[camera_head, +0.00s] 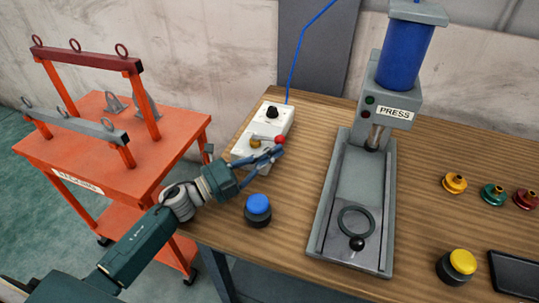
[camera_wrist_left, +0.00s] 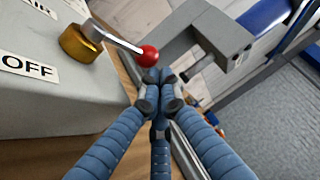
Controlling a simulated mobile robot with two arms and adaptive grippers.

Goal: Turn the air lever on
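The air lever (camera_head: 266,138) is a silver arm with a red ball knob (camera_head: 280,140) on a brass valve (camera_head: 255,143), mounted on a white control box (camera_head: 272,117). In the left wrist view the red knob (camera_wrist_left: 148,56) is at the upper middle, and the lever runs from the brass valve (camera_wrist_left: 80,44) toward it. An OFF label (camera_wrist_left: 30,68) is beside the valve. My left gripper (camera_wrist_left: 160,85) has its blue fingers drawn together, just below the knob in that view, with nothing seen between them. Contact with the knob is unclear. My right gripper is out of view.
A blue button (camera_head: 258,205) stands near the table's left edge, close to my left wrist. The press (camera_head: 358,185) stands right of the gripper. A yellow button (camera_head: 457,266) and several coloured fittings lie farther right. An orange cart (camera_head: 150,160) is left of the table.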

